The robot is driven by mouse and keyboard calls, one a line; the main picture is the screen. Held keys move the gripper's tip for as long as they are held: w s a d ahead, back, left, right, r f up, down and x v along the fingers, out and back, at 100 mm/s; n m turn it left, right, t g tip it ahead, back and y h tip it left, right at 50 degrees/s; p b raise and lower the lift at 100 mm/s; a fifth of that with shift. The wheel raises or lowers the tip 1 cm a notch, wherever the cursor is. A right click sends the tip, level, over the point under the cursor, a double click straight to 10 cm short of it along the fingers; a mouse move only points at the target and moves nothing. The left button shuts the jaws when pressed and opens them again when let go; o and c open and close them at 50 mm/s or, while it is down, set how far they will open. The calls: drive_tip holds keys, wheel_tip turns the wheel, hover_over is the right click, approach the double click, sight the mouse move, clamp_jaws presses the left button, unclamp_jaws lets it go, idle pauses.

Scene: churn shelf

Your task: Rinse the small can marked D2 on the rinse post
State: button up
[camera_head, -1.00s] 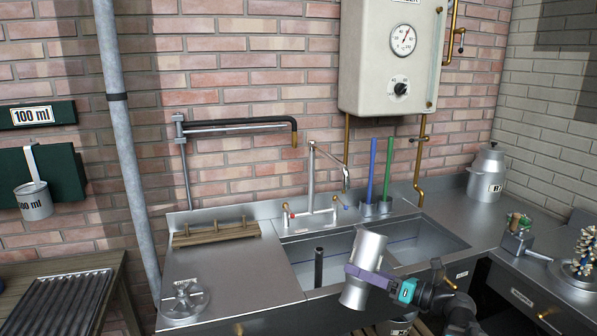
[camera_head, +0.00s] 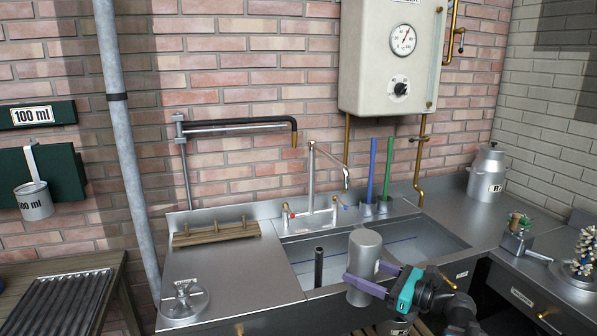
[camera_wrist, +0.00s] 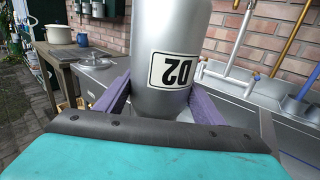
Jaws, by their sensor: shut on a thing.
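The small can marked D2 (camera_head: 365,252) is a plain grey metal cylinder. My gripper (camera_head: 369,277) is shut around its side, with purple fingers on either side. In the wrist view the can (camera_wrist: 172,40) shows its D2 label (camera_wrist: 174,71) upside down, so the can is held inverted. It is close to upright in the head view, over the front part of the sink. Its mouth is hidden. A short dark upright post (camera_head: 318,267), which looks like the rinse post, stands at the left of the sink, left of the can and apart from it.
The sink (camera_head: 420,243) has a faucet (camera_head: 312,185) behind it. Blue (camera_head: 372,170) and green (camera_head: 387,170) handles stand at its back edge. A round metal fitting (camera_head: 184,300) sits on the left drainboard (camera_head: 230,270). A can marked R (camera_head: 487,172) stands at the right.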

drive_tip(key=shift+f, duration=0.1)
idle(0.3)
wheel_tip(320, 180, down, 10)
drive_tip(key=shift+r, duration=0.1)
idle(0.4)
drive_tip(key=shift+s, duration=0.1)
